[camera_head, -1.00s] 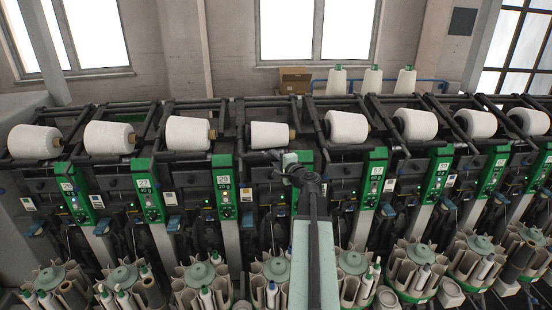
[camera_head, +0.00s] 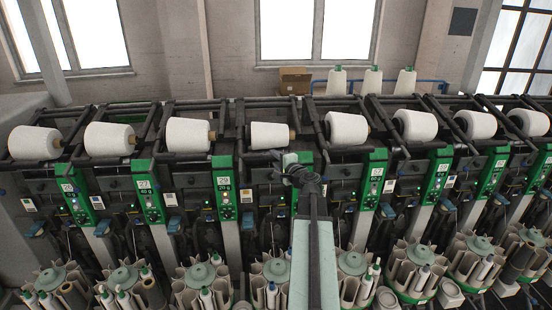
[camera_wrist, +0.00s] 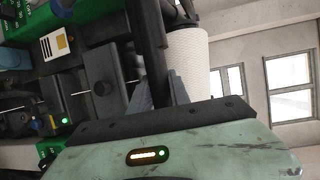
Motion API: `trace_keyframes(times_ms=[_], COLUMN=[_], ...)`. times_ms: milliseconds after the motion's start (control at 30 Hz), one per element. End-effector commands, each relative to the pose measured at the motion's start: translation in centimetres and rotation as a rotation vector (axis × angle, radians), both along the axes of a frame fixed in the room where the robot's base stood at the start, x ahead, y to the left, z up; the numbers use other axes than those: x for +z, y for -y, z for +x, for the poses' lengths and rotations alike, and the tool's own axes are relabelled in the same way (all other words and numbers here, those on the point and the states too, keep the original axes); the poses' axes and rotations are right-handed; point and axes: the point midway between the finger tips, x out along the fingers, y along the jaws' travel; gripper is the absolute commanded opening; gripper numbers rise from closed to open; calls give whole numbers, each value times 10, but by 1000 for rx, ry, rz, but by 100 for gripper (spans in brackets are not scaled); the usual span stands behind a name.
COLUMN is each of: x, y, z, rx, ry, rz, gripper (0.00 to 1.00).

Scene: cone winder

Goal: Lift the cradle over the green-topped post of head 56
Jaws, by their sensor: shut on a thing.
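My gripper (camera_head: 288,160) is at the front of the middle winding head, below and right of its white cone (camera_head: 270,135). In the wrist view its two grey fingers (camera_wrist: 161,93) stand on either side of a dark cradle bar (camera_wrist: 148,40) and are shut on it. The white cone (camera_wrist: 188,62) is just right of the bar. The green-topped post (camera_head: 304,160) of this head is partly hidden behind my gripper and arm. I cannot read a number 56 on it.
Similar heads with white cones stand on both sides, such as the left neighbour's cone (camera_head: 187,134) and right neighbour's cone (camera_head: 346,127). Green numbered panels (camera_head: 224,187) flank them. Bobbin magazines (camera_head: 203,283) line the front below. Several cones (camera_head: 372,80) stand behind the machine.

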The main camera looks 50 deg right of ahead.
Motion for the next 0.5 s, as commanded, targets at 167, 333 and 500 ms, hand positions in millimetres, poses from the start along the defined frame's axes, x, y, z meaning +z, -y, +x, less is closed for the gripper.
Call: trace_keyframes(times_ms=[167,333,500], x=[42,83,109], y=[-5,-9,-11], z=[-6,-11,-13], rx=[-1,-1,-1], ry=[2,3,3], rz=[0,0,0], gripper=[0,0,0])
